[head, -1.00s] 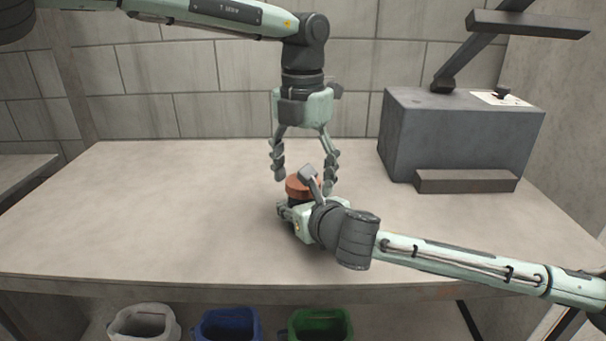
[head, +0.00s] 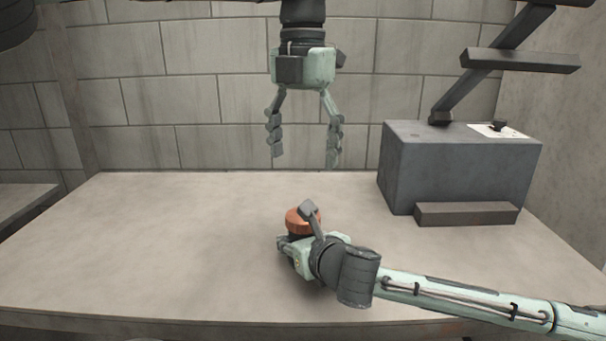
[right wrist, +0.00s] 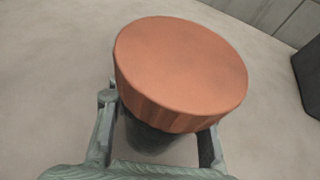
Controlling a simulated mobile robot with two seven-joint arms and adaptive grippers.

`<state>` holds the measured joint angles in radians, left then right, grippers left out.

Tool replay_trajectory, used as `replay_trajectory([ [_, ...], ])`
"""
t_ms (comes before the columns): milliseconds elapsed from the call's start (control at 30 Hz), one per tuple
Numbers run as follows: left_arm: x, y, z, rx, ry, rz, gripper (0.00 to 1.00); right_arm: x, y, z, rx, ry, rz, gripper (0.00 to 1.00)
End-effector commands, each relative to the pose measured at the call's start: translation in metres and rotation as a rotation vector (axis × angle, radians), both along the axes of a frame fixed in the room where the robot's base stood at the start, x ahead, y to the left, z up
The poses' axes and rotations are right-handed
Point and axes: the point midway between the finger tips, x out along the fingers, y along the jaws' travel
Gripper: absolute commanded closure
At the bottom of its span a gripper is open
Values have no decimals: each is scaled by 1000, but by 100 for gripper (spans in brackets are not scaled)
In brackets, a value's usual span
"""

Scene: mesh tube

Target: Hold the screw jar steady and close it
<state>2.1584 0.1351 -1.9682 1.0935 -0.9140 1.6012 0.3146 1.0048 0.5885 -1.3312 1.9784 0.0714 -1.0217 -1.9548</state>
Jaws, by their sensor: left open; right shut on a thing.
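The screw jar stands upright on the table, with its ribbed orange-brown lid (head: 297,222) on top. The lid fills the middle of the right wrist view (right wrist: 182,68), and part of the dark jar body (right wrist: 150,138) shows under it. My right gripper (head: 296,244) is shut around the jar body below the lid, low over the table; its arm hides much of the jar in the head view. My left gripper (head: 304,152) is open and empty, pointing down, well above the jar and apart from the lid.
A grey box-shaped machine (head: 455,172) with a slanted arm and a low front ledge (head: 466,214) stands at the right of the table (head: 150,250). The table's left side is clear. A block wall (head: 200,100) rises behind.

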Motion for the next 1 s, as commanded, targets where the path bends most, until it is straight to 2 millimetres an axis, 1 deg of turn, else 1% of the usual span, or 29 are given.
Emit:
replay_trajectory([
  [133, 0, 0, 8, 1, 1, 0, 24, 0, 0, 0, 0, 0, 0, 100],
  [367, 0, 0, 8, 1, 1, -1, 24, 0, 0, 0, 0, 0, 0, 100],
  [400, 0, 0, 8, 1, 1, -1, 24, 0, 0, 0, 0, 0, 0, 64],
  [633, 0, 0, 8, 1, 1, 0, 24, 0, 0, 0, 0, 0, 0, 36],
  [667, 0, 0, 8, 1, 1, 0, 24, 0, 0, 0, 0, 0, 0, 33],
  [1000, 0, 0, 8, 1, 1, 0, 24, -2, -1, 1, 0, 0, 0, 33],
])
